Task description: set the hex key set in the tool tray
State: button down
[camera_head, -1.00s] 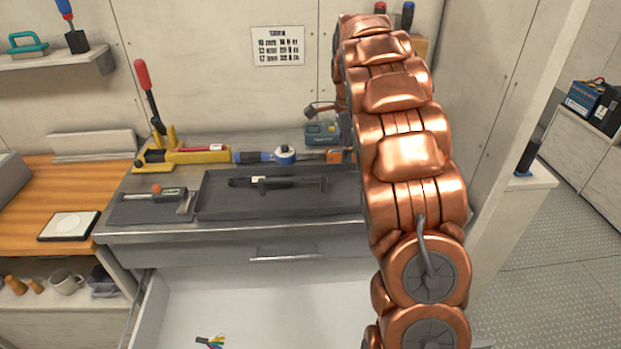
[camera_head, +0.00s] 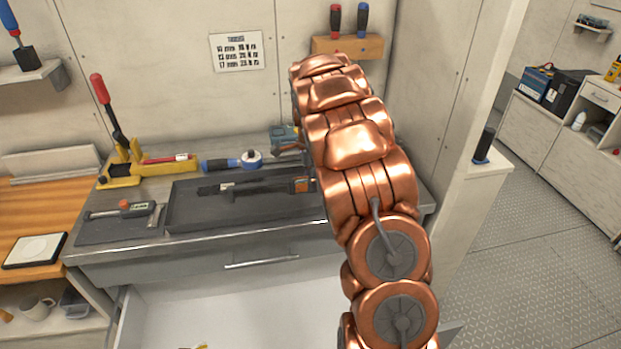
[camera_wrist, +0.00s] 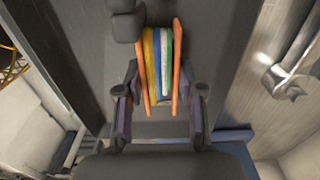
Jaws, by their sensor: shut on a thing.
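The hex key set (camera_wrist: 158,60) has orange side plates with yellow, blue, white and green keys between them. My gripper (camera_wrist: 162,88) is shut on it in the wrist view. In the head view an orange and black piece (camera_head: 301,185), which looks like the held set, shows over the right end of the tray; my arm hides most of my gripper. The tool tray (camera_head: 185,224) is dark and shallow, on the metal bench. I cannot tell whether the set touches the tray floor.
A caliper-like tool (camera_head: 122,210) lies on a dark mat left of the tray. An open white drawer (camera_head: 240,310) juts out below the bench.

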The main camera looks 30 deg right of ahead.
jog(key=shift+f, duration=0.15)
jog(key=c, duration=0.7)
grip_release()
notch_tip(320, 180, up, 12)
jog(key=shift+r+b, duration=0.2)
jog(key=shift+b, duration=1.05)
